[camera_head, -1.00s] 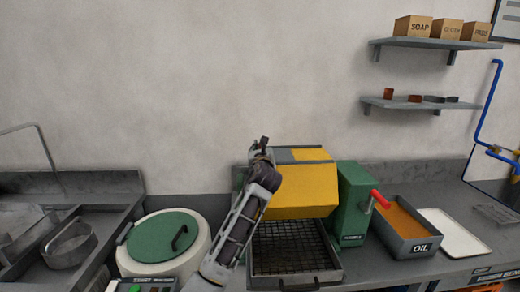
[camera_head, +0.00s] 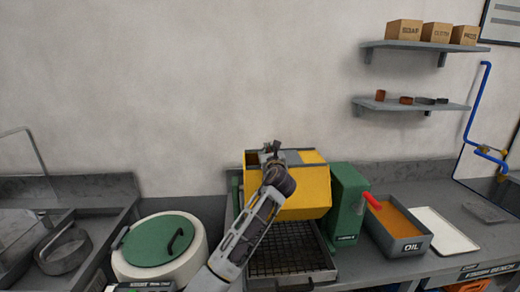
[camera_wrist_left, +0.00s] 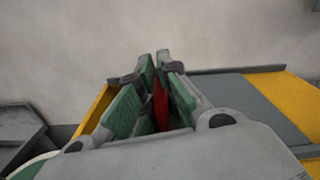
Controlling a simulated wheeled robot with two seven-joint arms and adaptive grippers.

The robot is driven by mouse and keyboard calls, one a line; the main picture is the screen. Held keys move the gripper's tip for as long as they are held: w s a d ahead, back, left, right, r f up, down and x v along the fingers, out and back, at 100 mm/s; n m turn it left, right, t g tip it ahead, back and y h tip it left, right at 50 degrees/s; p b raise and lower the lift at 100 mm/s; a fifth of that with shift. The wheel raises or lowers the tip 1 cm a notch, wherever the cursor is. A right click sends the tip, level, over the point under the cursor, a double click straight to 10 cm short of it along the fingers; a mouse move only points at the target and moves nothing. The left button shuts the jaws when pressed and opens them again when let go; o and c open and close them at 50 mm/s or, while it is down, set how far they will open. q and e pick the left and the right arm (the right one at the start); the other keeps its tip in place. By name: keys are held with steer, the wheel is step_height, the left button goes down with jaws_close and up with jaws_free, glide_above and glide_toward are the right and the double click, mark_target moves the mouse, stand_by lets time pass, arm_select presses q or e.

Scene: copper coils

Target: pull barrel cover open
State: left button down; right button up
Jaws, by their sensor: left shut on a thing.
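The yellow barrel (camera_head: 300,198) sits in a green-ended machine at the middle of the bench. A grey panel (camera_head: 291,157) lies on its top, and shows in the wrist view (camera_wrist_left: 262,105) right of the fingers. My left gripper (camera_head: 271,147) is at the barrel's top. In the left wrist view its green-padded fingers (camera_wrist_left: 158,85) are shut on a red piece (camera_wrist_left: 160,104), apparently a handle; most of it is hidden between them. A dark brown patch (camera_head: 254,158), perhaps an opening, shows at the barrel's top left. My right gripper is not in view.
A mesh tray (camera_head: 285,250) lies below the barrel. A green box (camera_head: 348,200) with a red handle (camera_head: 372,201) and an oil pan (camera_head: 400,226) are to the right. A round pot with a green lid (camera_head: 160,240) is left.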

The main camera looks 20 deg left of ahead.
arm_select(q)
steer(key=p, duration=0.1)
glide_toward(286, 152)
steer(key=w+a+r, duration=0.2)
steer(key=w, duration=0.1)
steer(key=shift+w+a+r, duration=0.25)
steer(key=shift+a+r, duration=0.05)
steer(key=c, duration=1.7)
jaws_free()
steer(key=shift+o, duration=0.9)
steer(key=shift+s+r, duration=0.15)
steer(key=shift+s, duration=0.1)
